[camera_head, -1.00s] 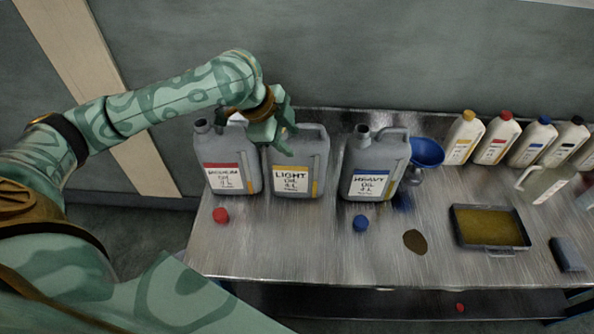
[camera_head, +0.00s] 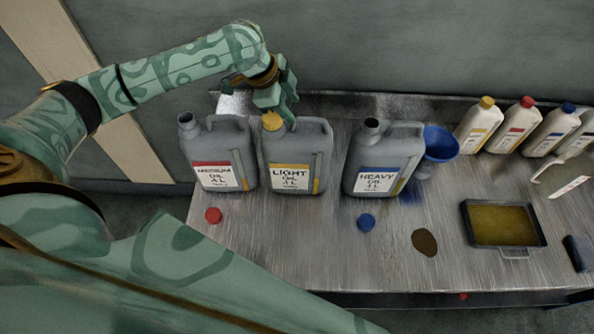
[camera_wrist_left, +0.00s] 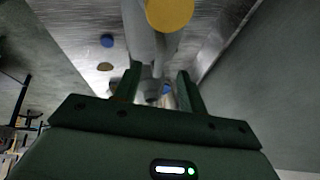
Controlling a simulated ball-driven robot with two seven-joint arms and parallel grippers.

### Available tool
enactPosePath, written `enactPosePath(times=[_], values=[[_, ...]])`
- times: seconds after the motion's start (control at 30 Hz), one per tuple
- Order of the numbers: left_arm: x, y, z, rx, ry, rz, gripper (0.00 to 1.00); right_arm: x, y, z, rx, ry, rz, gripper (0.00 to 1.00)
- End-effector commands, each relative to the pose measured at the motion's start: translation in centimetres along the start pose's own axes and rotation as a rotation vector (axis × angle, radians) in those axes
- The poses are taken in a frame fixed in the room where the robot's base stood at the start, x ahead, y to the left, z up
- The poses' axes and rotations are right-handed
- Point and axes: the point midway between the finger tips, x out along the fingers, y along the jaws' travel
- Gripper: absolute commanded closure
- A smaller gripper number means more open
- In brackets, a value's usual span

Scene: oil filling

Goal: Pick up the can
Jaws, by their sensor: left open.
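Three grey oil cans stand upright on the metal table: the medium oil can (camera_head: 218,155) with a red label, the light oil can (camera_head: 297,157) with a yellow label, and the heavy oil can (camera_head: 383,160) with a blue label. The light can wears a yellow cap (camera_head: 271,121); the other two spouts are open. My left gripper (camera_head: 286,112) is open at the top of the light can, beside its cap. In the left wrist view the yellow cap (camera_wrist_left: 170,12) is close, and grey can parts show between the open fingers (camera_wrist_left: 157,82). Contact cannot be told. My right gripper is out of view.
A red cap (camera_head: 213,215) and a blue cap (camera_head: 366,222) lie in front of the cans. A blue funnel (camera_head: 440,143) is right of the heavy can. A brown spill (camera_head: 424,242), an oil tray (camera_head: 505,252) and several white bottles (camera_head: 526,126) are further right.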

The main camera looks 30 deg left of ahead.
Motion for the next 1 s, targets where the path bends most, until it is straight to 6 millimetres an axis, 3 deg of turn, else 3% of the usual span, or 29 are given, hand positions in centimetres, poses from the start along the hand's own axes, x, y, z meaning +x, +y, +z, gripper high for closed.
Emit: enactPosePath(times=[0.27, 0.5, 0.8, 0.97, 1.0], values=[[2.9, 0.0, 0.1, -0.001, -0.001, 0.0, 0.59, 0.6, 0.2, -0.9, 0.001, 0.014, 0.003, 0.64], [6.7, 0.0, 0.5, 0.0, 0.001, 0.0, 0.59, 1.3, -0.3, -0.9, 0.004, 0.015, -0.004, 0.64], [7.3, -0.1, 0.5, 0.001, -0.001, -0.002, 0.59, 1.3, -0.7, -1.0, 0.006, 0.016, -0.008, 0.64], [7.3, -0.1, 0.5, 0.001, -0.001, -0.002, 1.0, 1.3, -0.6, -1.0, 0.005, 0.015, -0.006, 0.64], [7.3, -0.1, 0.5, 0.001, -0.001, -0.002, 1.0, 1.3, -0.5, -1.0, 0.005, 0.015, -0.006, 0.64]])
